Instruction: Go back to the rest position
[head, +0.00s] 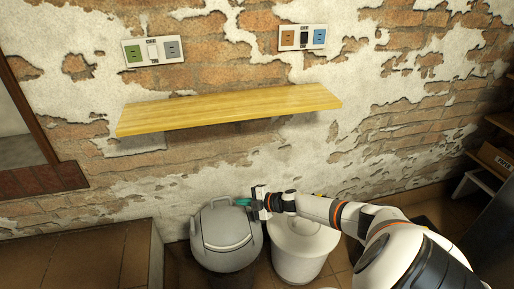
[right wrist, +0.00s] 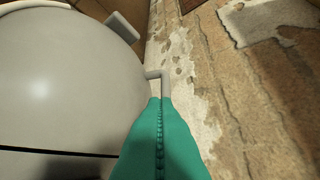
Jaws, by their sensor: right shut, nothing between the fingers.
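My right gripper (head: 243,202) reaches in from the lower right in the head view, low in front of the brick wall. Its teal fingers are pressed together with nothing between them, and they fill the lower middle of the right wrist view (right wrist: 160,140). The fingertips are close to the grey lidded bin (head: 224,232), by the right side of its lid. In the right wrist view the bin's rounded surface (right wrist: 70,85) fills the left, and a small grey bracket (right wrist: 160,78) shows just beyond the fingertips; I cannot tell whether they touch. My left gripper is not in view.
A white round bin (head: 300,255) stands under my right forearm. A yellow wooden shelf (head: 230,108) juts from the wall above, with two socket panels (head: 153,51) (head: 303,37) over it. A shelf with a box (head: 495,160) stands at the far right. A ledge (head: 80,255) is at lower left.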

